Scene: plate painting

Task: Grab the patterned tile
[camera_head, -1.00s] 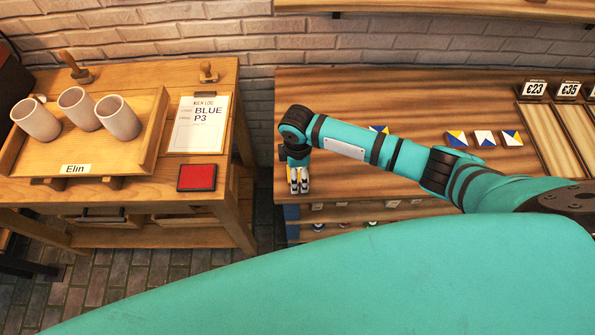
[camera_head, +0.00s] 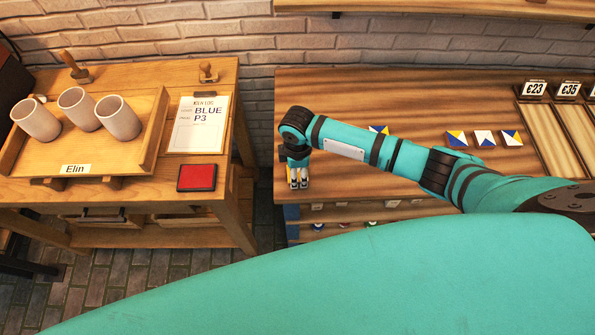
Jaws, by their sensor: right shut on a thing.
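My right gripper (camera_head: 298,185) points down over the left end of the long wooden counter (camera_head: 345,195). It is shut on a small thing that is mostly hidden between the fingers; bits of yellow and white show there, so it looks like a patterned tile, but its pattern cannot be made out. Other patterned tiles in blue, yellow and white lie on the counter: one (camera_head: 379,129) partly behind my right arm, and a row of three (camera_head: 457,138), (camera_head: 484,138), (camera_head: 511,138) further right. My left gripper is out of view.
A wooden table at left holds a tray (camera_head: 148,150) marked "Elin" with three cups (camera_head: 118,118), a "BLUE P3" kiln log sheet (camera_head: 188,143) and a red pad (camera_head: 197,177). A gap separates table and counter. Price signs (camera_head: 533,88) stand at the counter's back right.

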